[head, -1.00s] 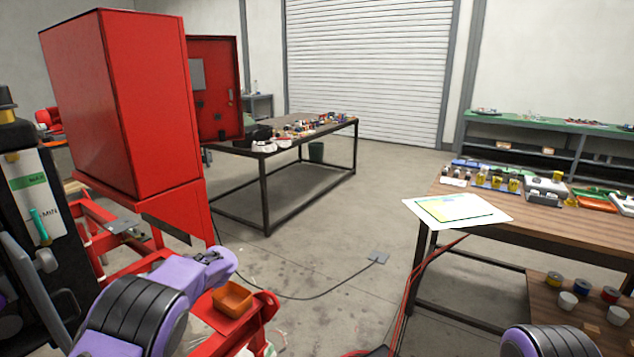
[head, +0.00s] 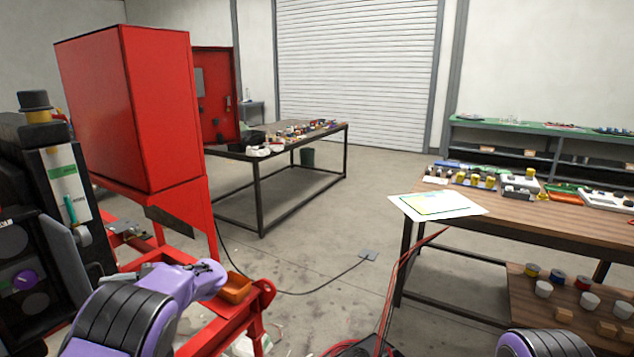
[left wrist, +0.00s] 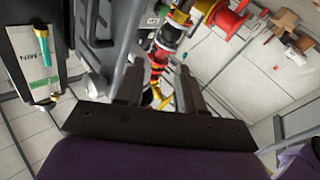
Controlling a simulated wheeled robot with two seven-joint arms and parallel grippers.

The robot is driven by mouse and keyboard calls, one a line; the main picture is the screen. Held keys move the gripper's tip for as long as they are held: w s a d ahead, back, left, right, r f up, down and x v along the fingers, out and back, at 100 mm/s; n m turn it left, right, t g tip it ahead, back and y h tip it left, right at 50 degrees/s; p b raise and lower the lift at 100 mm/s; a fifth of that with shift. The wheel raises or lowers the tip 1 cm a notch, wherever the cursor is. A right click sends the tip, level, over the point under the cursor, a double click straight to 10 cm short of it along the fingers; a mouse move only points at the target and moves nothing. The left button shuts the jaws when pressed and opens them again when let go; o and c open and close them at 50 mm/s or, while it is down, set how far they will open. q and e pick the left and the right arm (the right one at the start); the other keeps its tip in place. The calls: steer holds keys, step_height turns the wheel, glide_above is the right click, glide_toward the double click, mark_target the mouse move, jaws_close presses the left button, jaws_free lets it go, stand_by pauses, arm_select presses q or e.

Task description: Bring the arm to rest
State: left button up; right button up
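My left arm (head: 150,305), purple with black bands, comes in at the lower left of the head view, bent in front of the red frame. In the left wrist view my left gripper (left wrist: 160,68) has its two dark fingers apart, with nothing held between them. Coloured spools show beyond the gap. The left gripper cannot be made out in the head view. Only a purple and black part of my right arm (head: 545,344) shows at the bottom right. My right gripper is out of view.
A red cabinet (head: 125,110) on a red frame and a dark panel unit (head: 50,215) stand close at left. A wooden table (head: 560,222) stands at right. Cables cross the otherwise open floor between.

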arm_select(q)
steer(key=m+t+y, duration=0.1)
steer(key=t, duration=0.1)
steer(key=w+a+f+m+t+y, duration=0.1)
steer(key=t, duration=0.1)
steer(key=a+f+m+t+y, duration=0.1)
steer(key=m+t+y, duration=0.1)
steer(key=shift+w+t, duration=0.2)
steer(key=shift+t, duration=0.1)
steer(key=s+d+f+m+t+h, duration=0.2)
steer(key=f+m+t+h, duration=0.3)
steer(key=f, duration=0.5)
steer(key=s+d+f+m+t+h, duration=0.2)
steer(key=f+m+t+h, duration=0.2)
steer(key=f+m+t, duration=0.45)
steer(key=s+d+f+g+h, duration=0.4)
steer(key=s+d+f+h, duration=0.15)
steer(key=s+f, duration=0.6)
steer(key=s+d+f+g+h, duration=0.1)
steer(key=s+d, duration=0.1)
steer(key=s, duration=0.4)
steer(key=s+d+f+m+g+h, duration=0.1)
steer(key=s+d+g, duration=0.1)
steer(key=s, duration=0.5)
steer(key=s+d+f+g+h, duration=0.1)
steer(key=s+d+f, duration=0.1)
steer(key=s+d, duration=0.2)
steer(key=s, duration=0.3)
steer(key=shift+m+g, duration=0.35)
